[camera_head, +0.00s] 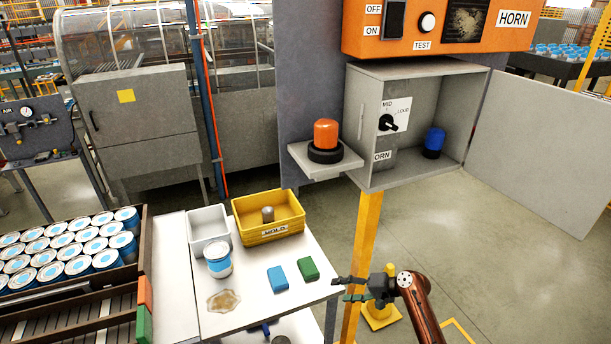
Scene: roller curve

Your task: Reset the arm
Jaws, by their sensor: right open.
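My right gripper (352,290) is at the lower middle right of the head view, with its arm coming in from the lower right. Its fingers point left, spread apart, with nothing seen between them. It is near the right edge of the white table (245,322), in front of the yellow post (366,240). My left gripper is not in view.
An open grey box (474,85) holds a knob (388,122) and a blue light (434,142). An orange light (326,134) stands on a shelf. The table bears a yellow bin (284,236), a white bin (209,246), a can (219,265), and blue (277,278) and green (308,268) blocks.

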